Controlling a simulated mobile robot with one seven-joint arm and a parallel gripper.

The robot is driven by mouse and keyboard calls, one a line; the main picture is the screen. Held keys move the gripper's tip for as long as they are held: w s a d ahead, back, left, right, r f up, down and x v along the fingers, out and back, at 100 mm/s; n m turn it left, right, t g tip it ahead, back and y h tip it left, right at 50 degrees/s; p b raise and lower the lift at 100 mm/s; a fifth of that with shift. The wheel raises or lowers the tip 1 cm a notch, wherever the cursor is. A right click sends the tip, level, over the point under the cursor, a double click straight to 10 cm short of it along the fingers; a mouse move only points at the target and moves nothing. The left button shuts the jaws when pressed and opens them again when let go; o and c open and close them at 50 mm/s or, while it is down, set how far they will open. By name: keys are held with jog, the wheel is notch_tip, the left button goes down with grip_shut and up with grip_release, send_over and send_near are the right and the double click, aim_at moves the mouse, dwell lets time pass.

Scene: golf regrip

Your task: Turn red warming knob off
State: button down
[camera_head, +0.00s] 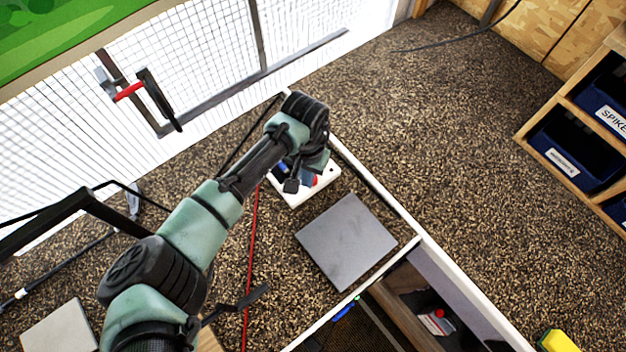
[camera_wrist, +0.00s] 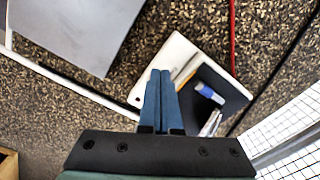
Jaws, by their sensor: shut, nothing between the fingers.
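The white warming unit (camera_head: 322,184) sits on the speckled surface below my gripper. A small red spot, which looks like the red knob (camera_head: 315,181), shows on it close beside my fingers. My gripper (camera_head: 306,181) points down over the unit with its blue fingers together and empty. In the wrist view the shut fingers (camera_wrist: 159,72) reach over the white unit (camera_wrist: 172,52). The red knob does not show there; the fingers may cover it. I cannot tell whether the fingers touch the knob, nor how it is turned.
A red rod (camera_head: 249,265) runs alongside. A white-edged frame (camera_head: 375,190) borders the area. Blue bins (camera_head: 578,150) stand in a shelf at right.

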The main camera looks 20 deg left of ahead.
notch_tip(320, 180, down, 2)
jog(key=shift+f+b, duration=0.2)
jog(key=shift+b, duration=0.3)
jog(key=shift+w, duration=0.35)
jog(key=shift+w+d+r+p, duration=0.15)
jog(key=shift+d+r+p, duration=0.05)
jog(key=shift+p, duration=1.2)
dwell(0.5)
jog(key=shift+s+p, duration=0.25)
jog(key=shift+p, duration=0.25)
jog(key=shift+s, duration=0.2)
notch_tip(320, 180, up, 6)
jog(key=p, duration=0.6)
jog(key=shift+s+f, duration=0.1)
jog(key=shift+f, duration=0.05)
